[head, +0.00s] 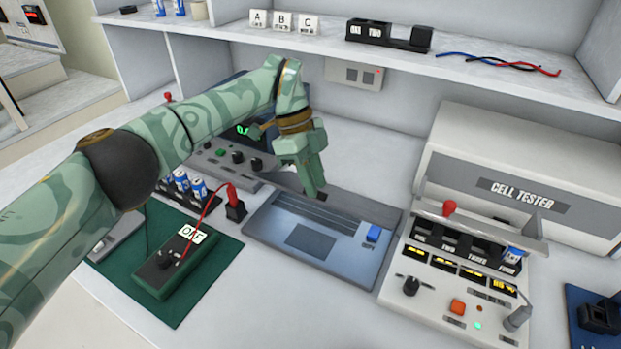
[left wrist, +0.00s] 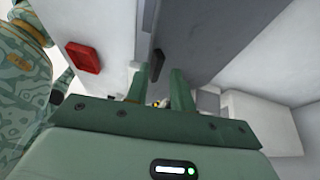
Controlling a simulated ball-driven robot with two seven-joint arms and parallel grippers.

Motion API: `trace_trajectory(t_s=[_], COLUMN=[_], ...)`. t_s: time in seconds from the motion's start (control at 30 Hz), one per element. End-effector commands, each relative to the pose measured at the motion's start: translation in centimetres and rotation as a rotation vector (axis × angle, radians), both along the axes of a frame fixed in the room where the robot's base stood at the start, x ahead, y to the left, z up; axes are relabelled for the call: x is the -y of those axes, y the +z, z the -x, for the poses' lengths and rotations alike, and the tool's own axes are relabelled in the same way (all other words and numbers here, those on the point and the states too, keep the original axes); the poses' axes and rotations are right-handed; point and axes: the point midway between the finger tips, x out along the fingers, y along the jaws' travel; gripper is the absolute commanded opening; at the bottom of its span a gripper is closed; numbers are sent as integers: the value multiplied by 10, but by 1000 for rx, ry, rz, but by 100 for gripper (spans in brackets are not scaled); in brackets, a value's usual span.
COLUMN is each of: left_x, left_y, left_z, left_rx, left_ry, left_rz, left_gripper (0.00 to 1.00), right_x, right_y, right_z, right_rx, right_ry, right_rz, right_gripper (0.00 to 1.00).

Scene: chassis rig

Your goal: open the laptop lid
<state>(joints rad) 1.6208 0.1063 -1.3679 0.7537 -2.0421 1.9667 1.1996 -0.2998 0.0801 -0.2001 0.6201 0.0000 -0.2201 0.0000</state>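The laptop (head: 268,228) lies on the bench in the middle of the head view. Its blue-grey deck, dark keyboard rows and touchpad (head: 310,238) show. A grey strip (head: 375,210) runs along its far side; I cannot tell whether this is the lid. My right gripper is not in view.
A cell tester (head: 435,290) stands close on the laptop's right. A green mat (head: 210,290) with a switch box (head: 160,272) lies on its left, beside a red-and-black plug (head: 235,208). A shelf (head: 330,55) hangs above the back. A blue piece (head: 373,233) sits on the laptop's right side.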

Motion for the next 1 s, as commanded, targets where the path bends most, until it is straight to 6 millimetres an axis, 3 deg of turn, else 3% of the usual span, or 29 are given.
trace_trajectory(t_s=[0.8, 1.0], left_x=[0, -8], left_y=[-1, 23], left_z=[-1, -6], left_rx=[1, 4], left_ry=[0, 2], left_rz=[0, 0], left_gripper=[31, 31], right_x=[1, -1], right_y=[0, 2], right_z=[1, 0], right_rx=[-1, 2], right_ry=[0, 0], right_rz=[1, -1], right_gripper=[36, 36])
